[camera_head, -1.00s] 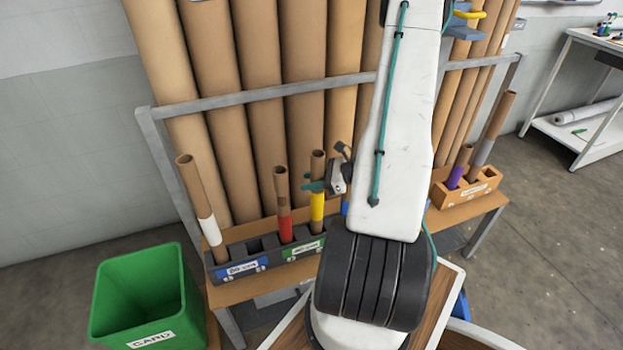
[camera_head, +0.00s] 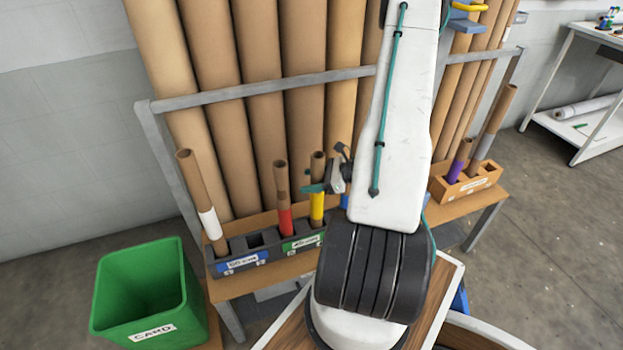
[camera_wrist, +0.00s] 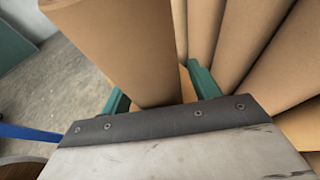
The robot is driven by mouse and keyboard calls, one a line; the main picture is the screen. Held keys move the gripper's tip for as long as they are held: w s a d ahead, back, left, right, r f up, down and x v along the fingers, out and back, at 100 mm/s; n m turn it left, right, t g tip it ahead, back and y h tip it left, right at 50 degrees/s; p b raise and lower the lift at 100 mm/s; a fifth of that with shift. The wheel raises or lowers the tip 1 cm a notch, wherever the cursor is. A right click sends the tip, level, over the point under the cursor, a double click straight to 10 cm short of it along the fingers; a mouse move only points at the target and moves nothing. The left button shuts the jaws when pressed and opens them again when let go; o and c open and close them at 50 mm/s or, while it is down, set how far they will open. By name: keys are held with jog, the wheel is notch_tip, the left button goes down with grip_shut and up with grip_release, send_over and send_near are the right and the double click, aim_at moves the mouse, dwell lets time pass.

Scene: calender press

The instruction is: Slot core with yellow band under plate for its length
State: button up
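The core with the yellow band (camera_head: 317,206) is a brown tube standing nearly upright over the grey slotted tray (camera_head: 211,267), at the right end of the green plate (camera_head: 302,243). My gripper (camera_head: 322,188) is at its upper part, above the yellow band. In the wrist view a broad brown tube (camera_wrist: 125,50) passes between the teal fingers (camera_wrist: 160,95), which appear shut on it. The core's lower end is hidden by the tray. A blue plate (camera_head: 242,263) is on the tray's left part. The plate lettering is hard to read.
A white-banded core (camera_head: 209,225) and a red-banded core (camera_head: 285,220) stand in the tray. A purple-banded core (camera_head: 455,170) stands in an orange box (camera_head: 470,187) at right. Large brown tubes (camera_head: 265,130) and a grey rail (camera_head: 240,95) are behind. A green bin (camera_head: 140,285) stands at left.

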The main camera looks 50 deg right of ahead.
jog(key=v, duration=0.7)
jog(key=shift+s+d, duration=0.15)
jog(key=shift+s, duration=0.2)
jog(key=shift+r, duration=0.15)
dwell(0.5)
